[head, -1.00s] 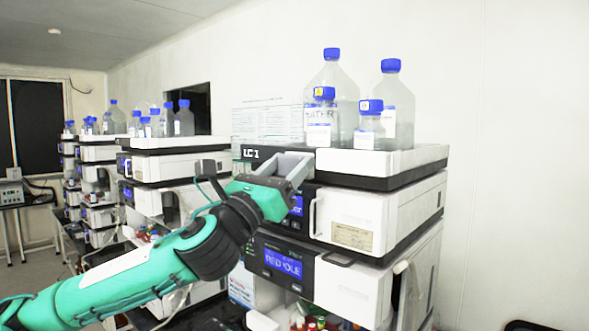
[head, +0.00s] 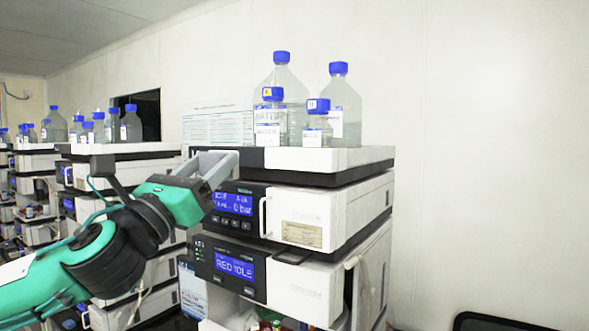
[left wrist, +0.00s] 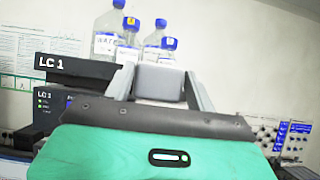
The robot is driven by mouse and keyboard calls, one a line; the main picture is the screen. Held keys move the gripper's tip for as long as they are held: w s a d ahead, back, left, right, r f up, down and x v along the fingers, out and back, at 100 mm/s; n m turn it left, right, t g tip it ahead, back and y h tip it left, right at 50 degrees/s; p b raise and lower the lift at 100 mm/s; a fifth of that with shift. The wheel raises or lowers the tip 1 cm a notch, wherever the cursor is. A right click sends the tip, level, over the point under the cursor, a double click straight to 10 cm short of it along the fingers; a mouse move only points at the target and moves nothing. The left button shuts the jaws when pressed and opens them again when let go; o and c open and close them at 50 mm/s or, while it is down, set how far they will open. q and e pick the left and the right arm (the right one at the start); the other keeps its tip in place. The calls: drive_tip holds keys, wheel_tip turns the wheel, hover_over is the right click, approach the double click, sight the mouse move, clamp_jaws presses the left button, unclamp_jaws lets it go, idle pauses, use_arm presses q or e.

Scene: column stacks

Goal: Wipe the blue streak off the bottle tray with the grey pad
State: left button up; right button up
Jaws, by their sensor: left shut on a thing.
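My left gripper (head: 222,165) is in front of the left front corner of the bottle tray (head: 345,158), at about the tray's height. In the left wrist view its two fingers (left wrist: 162,85) are shut on the grey pad (left wrist: 160,82). The white tray with a black front is the top of the nearest instrument stack. Bottles with blue caps stand on it, two large (head: 280,80) and two small (head: 318,125). I cannot see a blue streak in either view; the gripper hides part of the tray's front. My right gripper is not in view.
Below the tray are instrument units with lit blue displays (head: 234,267) and a handle (head: 264,217). More stacks with bottles (head: 75,130) stand to the left. A dark object (head: 500,322) is at the bottom right. The wall right of the stack is bare.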

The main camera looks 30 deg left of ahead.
use_arm(q)
drive_tip(key=s+b, duration=0.5)
drive_tip(key=s, duration=0.3)
drive_tip(key=shift+s+a, duration=0.15)
drive_tip(key=shift+a, duration=0.15)
drive_tip(key=shift+h, duration=0.3)
